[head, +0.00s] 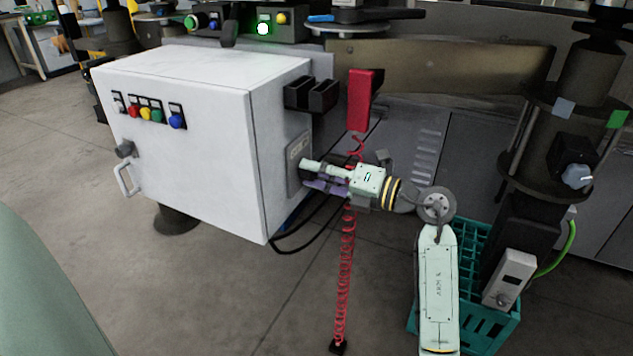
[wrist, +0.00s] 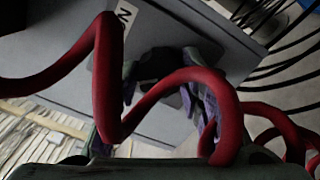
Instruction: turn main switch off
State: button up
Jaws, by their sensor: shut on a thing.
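The main switch has a grey plate (head: 298,150) on the right side wall of the white cabinet (head: 185,185). In the head view its handle is hidden behind my gripper (head: 310,176), which reaches in from the right against the plate. In the wrist view a dark switch handle (wrist: 160,64) sits between the purple-padded fingers of my gripper (wrist: 166,88), and they are shut on it. A light label (wrist: 128,18) is partly visible on the plate. The handle's exact angle is hard to tell, as a red coiled cable (wrist: 185,80) crosses the view.
The red coiled cable (head: 348,250) hangs from a red box (head: 360,98) close beside my wrist. Two black boxes (head: 311,95) jut from the cabinet above my gripper. A teal crate (head: 480,330) stands on the floor at lower right. Black cables run below the cabinet.

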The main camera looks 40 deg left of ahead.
jog(key=shift+n+b, duration=0.4)
jog(key=shift+n, duration=0.2)
jog(key=o, duration=1.2)
jog(key=shift+c, duration=0.2)
jog(key=v, duration=1.2)
